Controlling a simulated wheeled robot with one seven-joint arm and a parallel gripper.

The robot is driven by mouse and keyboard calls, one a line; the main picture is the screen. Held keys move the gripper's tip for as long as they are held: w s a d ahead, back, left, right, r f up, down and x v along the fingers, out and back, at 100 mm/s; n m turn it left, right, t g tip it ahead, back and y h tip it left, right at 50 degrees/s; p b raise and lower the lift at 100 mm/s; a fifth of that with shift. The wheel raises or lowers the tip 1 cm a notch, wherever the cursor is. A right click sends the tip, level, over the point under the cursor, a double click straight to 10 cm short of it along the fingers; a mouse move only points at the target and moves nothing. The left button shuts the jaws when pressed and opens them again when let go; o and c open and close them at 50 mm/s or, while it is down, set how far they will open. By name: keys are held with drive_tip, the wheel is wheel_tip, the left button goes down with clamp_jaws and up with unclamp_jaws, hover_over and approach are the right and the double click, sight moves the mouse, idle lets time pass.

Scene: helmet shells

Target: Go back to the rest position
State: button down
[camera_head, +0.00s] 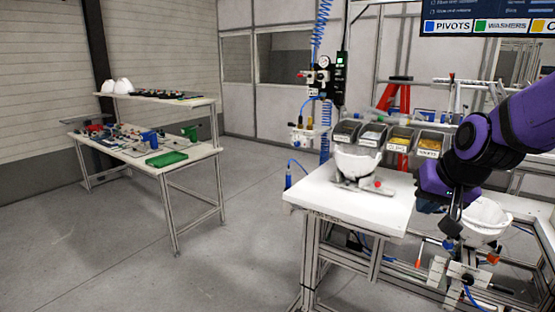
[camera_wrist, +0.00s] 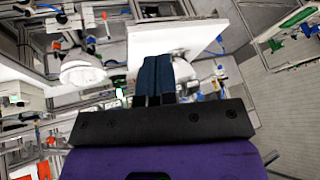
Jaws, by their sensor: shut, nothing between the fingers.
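My purple arm comes in from the right in the head view. My gripper (camera_head: 453,222) points down at its end, in front of a white helmet shell (camera_head: 484,222) that sits on a fixture at the lower right. In the wrist view my gripper's two dark blue fingers (camera_wrist: 155,75) lie side by side, closed with nothing between them. A white helmet shell also shows in the wrist view (camera_wrist: 83,70), left of the fingers. Another white shell (camera_head: 357,163) sits on a grey holder on the white table (camera_head: 325,200), left of my gripper.
Several labelled bins (camera_head: 400,139) stand behind the white table. A tool column with a blue coiled hose (camera_head: 322,30) rises at the table's back left. A workbench (camera_head: 150,160) with a green tray (camera_head: 166,159) stands at the far left. The floor between is clear.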

drive_tip(key=s+r+n, duration=0.1)
drive_tip(key=s+r, duration=0.2)
drive_tip(key=s, duration=0.6)
drive_tip(key=s+d+r+n+g+h, duration=0.1)
drive_tip(key=s+r, duration=0.3)
drive_tip(key=s, duration=0.5)
drive_tip(key=shift+s+r+n, duration=0.15)
drive_tip(key=shift+n, duration=0.25)
